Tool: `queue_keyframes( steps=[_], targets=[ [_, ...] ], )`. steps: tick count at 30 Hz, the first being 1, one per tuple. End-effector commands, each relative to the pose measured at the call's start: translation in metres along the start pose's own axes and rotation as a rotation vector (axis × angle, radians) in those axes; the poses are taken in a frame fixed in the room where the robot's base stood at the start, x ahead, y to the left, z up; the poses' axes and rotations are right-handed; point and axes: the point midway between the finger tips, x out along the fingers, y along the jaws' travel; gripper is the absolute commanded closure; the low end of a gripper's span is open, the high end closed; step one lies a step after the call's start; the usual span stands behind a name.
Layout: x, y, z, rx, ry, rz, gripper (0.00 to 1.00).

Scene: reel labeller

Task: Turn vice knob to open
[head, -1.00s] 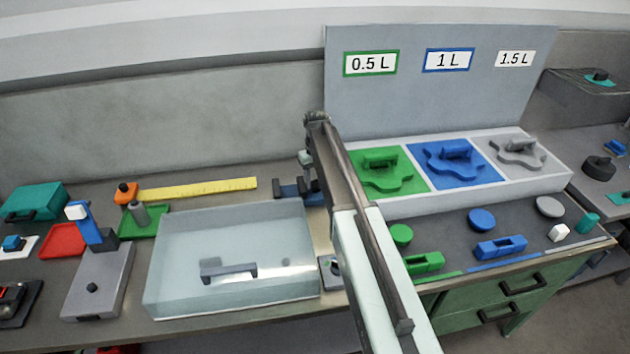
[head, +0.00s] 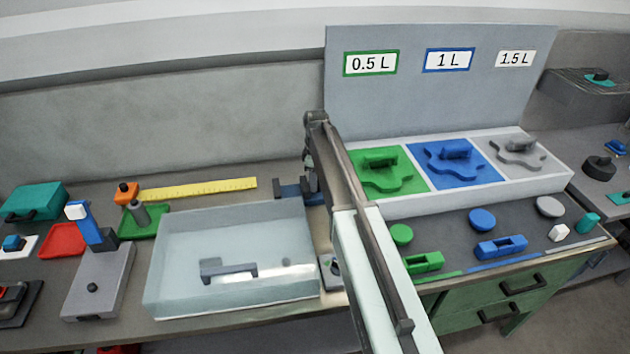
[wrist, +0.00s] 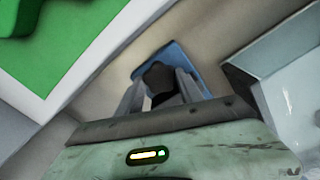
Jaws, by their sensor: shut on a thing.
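The blue vice (head: 288,191) with dark jaws stands on the bench behind the clear box, partly hidden by my arm. In the wrist view its blue part (wrist: 184,58) lies just beyond the fingers. A dark knob (wrist: 157,75) sits between the two grey fingers of my gripper (wrist: 160,88), which are shut on it. In the head view my arm's end is beside the vice, and the knob and fingertips are hidden there.
A clear lidded box (head: 235,262) stands in front of the vice. A white tray (head: 480,199) with green, blue and grey pieces is right of my arm. A yellow ruler (head: 200,189) lies at the back left. A green tray (head: 150,222) is further left.

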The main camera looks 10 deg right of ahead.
Motion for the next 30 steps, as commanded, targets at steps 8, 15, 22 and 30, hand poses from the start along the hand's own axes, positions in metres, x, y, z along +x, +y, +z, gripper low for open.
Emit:
queue_keyframes(
  steps=[8, 15, 22, 30],
  targets=[
    [0.0002, -0.0009, 0.0, -0.113, -0.001, -0.001, 0.97],
    [0.0002, -0.001, 0.0001, -0.147, -0.001, -0.002, 0.97],
    [0.0002, -0.0011, 0.0001, -0.15, -0.001, -0.002, 0.97],
    [0.0002, -0.0009, 0.0002, -0.149, -0.001, -0.002, 0.48]
  ],
)
